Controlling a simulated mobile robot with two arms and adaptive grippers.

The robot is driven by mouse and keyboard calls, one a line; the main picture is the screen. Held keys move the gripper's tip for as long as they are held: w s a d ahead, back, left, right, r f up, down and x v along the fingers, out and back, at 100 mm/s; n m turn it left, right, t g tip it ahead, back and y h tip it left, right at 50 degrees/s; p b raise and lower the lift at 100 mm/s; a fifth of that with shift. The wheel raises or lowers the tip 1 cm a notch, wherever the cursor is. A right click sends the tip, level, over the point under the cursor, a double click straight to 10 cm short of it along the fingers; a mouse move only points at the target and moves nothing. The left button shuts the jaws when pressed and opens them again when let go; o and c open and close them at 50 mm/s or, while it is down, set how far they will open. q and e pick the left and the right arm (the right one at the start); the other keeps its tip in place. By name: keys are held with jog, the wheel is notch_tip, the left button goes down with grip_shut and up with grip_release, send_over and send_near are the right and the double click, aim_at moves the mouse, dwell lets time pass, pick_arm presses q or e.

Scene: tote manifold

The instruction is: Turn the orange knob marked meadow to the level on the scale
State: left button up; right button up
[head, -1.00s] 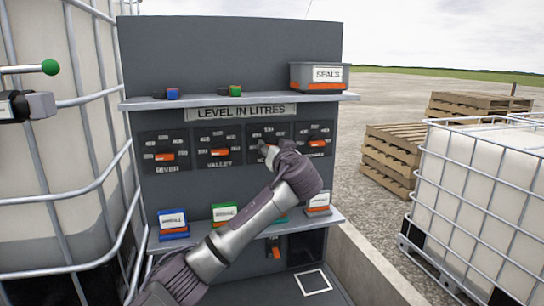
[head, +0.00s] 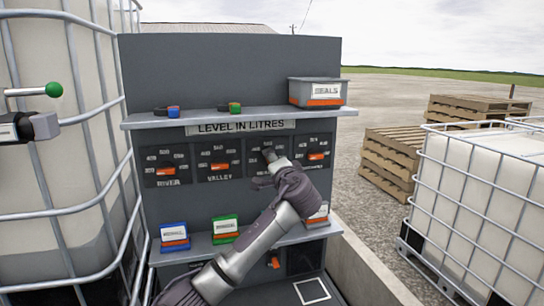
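A dark panel headed "LEVEL IN LITRES" (head: 240,127) carries a row of dials with orange knobs. The river knob (head: 167,168), the valley knob (head: 220,166) and the rightmost knob (head: 316,157) show. The third dial (head: 254,145) is partly covered by my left gripper (head: 264,169); its knob and name are hidden. The rightmost dial's name is also covered, so I cannot tell which is meadow. The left gripper's fingers look spread apart, one above the other, in front of the third dial. Contact cannot be seen. My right gripper is not in view.
A shelf above the dials (head: 160,122) bears small coloured blocks and a SEALS box (head: 316,92). A lower shelf (head: 202,245) holds a blue-framed card (head: 174,237) and a green-framed card (head: 225,229). Caged tanks stand left and right (head: 480,190); pallets (head: 390,160) are behind.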

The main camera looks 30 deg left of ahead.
pick_arm(q)
jog(key=shift+f+m+p, duration=0.15)
jog(key=shift+m+p, duration=2.55)
jog(key=shift+m, duration=0.6)
jog(key=shift+f+m+p, duration=0.1)
jog(key=shift+m+p, duration=2.6)
jog(key=shift+m, duration=0.6)
jog(key=shift+f, duration=0.1)
jog(key=o, duration=1.2)
jog(key=shift+c, duration=0.2)
